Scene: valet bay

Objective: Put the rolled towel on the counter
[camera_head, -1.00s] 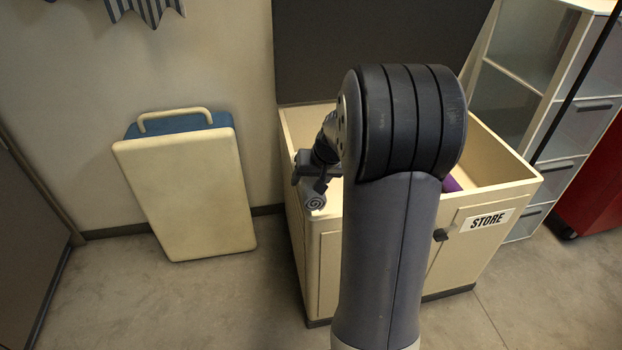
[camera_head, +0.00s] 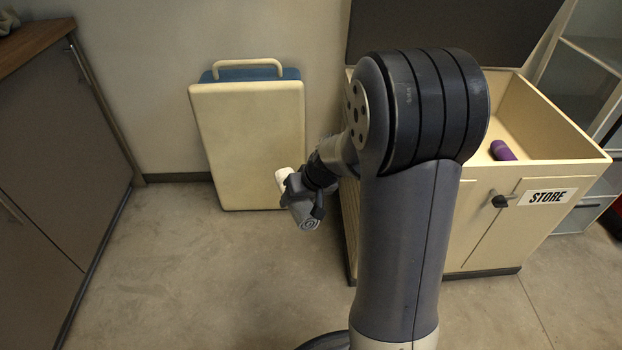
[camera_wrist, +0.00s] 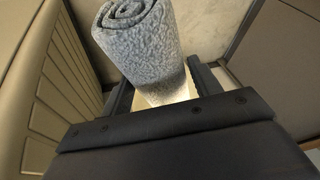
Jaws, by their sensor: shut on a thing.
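The rolled towel (camera_wrist: 140,45) is grey and fluffy, with its spiral end showing in the wrist view. My gripper (camera_wrist: 162,88) is shut on it, one finger on each side. In the head view my gripper (camera_head: 302,194) hangs left of the storage chest, and the towel's spiral end (camera_head: 310,224) shows below it, above the floor. The counter (camera_head: 28,42) has a brown wooden top over grey cabinets at the far left. The towel is clear of it. Part of the towel is hidden by the fingers.
A cream panel with a blue back (camera_head: 250,145) leans on the wall. The open STORE chest (camera_head: 560,175) holds a purple item (camera_head: 502,151). The floor between counter and chest is clear.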

